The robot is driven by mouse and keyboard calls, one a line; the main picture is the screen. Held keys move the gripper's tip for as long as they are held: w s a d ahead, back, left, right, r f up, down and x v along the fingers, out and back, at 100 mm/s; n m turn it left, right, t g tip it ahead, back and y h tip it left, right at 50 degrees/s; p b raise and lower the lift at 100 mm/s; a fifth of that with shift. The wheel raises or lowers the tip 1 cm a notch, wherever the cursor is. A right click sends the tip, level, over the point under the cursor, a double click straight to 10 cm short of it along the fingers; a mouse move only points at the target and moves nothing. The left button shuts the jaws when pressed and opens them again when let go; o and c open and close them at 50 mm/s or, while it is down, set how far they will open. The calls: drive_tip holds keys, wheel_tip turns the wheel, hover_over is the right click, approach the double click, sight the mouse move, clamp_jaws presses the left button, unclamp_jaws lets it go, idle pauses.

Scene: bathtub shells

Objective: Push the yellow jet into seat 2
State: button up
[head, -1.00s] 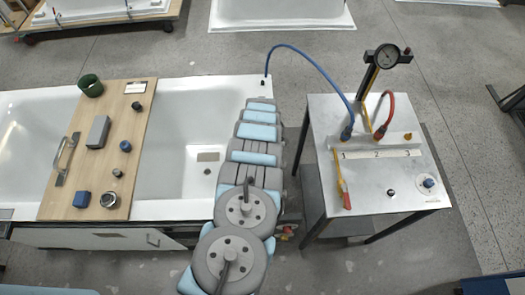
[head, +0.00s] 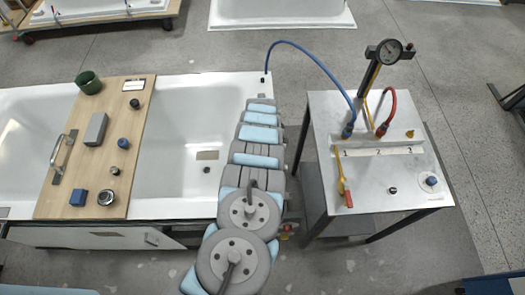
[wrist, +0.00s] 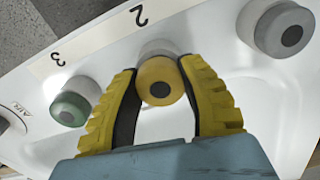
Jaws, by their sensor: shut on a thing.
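In the wrist view, my gripper (wrist: 158,76) is shut on the yellow jet (wrist: 148,72), a round yellow piece with a dark centre, held between its two ridged yellow fingers. A pale round collar shows just behind the jet at seat 2 (wrist: 158,47), in line with the printed 2. The jet covers part of that collar; I cannot tell how deep it sits. In the head view my arm hides the gripper and the jet.
A green-rimmed piece (wrist: 70,108) sits by the label 3. In the head view, a wooden board (head: 78,196) lies across the tub, and a metal bench (head: 370,190) with hoses stands right.

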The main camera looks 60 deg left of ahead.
drive_tip(key=shift+f, duration=0.3)
drive_tip(key=o, duration=1.2)
drive_tip(key=shift+w+a+r, duration=0.1)
drive_tip(key=shift+r, duration=1.65)
wheel_tip(320, 180, up, 8)
drive_tip(key=shift+r, duration=0.25)
